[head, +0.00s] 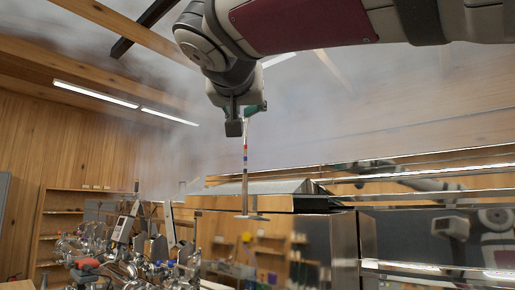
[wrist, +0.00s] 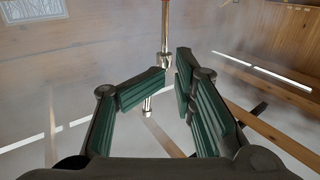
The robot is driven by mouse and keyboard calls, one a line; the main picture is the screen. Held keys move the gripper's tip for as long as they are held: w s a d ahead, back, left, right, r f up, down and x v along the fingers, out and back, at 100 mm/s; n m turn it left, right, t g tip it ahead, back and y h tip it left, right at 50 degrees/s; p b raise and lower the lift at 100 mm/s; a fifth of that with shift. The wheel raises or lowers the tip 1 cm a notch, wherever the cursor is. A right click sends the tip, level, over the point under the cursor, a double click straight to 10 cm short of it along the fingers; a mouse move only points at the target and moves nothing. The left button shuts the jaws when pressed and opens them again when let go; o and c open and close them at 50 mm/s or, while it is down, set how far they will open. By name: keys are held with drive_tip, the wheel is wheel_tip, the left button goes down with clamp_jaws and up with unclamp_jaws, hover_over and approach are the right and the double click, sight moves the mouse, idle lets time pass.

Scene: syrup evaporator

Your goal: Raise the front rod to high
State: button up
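The front rod (head: 245,185) is a thin upright metal rod with red, white and blue bands, rising from a flat disc over the evaporator. My gripper (head: 244,113) is at its upper end in the head view, pointing down. In the wrist view, my gripper (wrist: 173,72) has green ribbed pads, with a narrow gap between the tips. The rod also shows there (wrist: 165,32), right at the fingertips, partly hidden behind the left pad. A short length of it shows below that pad. Whether the pads press on the rod is not clear.
The evaporator hood (head: 265,187) and its shiny metal side (head: 345,245) stand below the rod. Horizontal metal rails (head: 440,172) run along the right. Pipes and valves (head: 105,255) crowd the lower left. Shelves (head: 55,222) stand at the back wall. Steam hazes the air.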

drive_tip(key=s, duration=0.8)
drive_tip(key=shift+s+a, duration=0.15)
drive_tip(key=shift+s, duration=0.05)
drive_tip(key=shift+r, duration=0.1)
drive_tip(key=s+d+f+g+h, duration=0.1)
drive_tip(key=d+f+g, duration=0.2)
drive_tip(key=d+f, duration=0.5)
drive_tip(key=s+d+f+g+h, duration=0.15)
drive_tip(key=d+f, duration=0.25)
drive_tip(key=f, duration=0.7)
drive_tip(key=s+d+f+g, duration=0.1)
drive_tip(key=d+f+g, duration=0.4)
drive_tip(key=f, duration=0.5)
drive_tip(key=s+d+f+g+y, duration=0.2)
drive_tip(key=s+f, duration=0.4)
drive_tip(key=f, duration=0.5)
drive_tip(key=s+d+f+g+y, duration=0.1)
drive_tip(key=s+d+f+g, duration=0.1)
drive_tip(key=s+f, duration=0.5)
wheel_tip(320, 180, down, 4)
drive_tip(key=shift+d+r+n+y, duration=0.15)
drive_tip(key=shift+d+n+y, duration=0.25)
drive_tip(key=shift+d, duration=0.35)
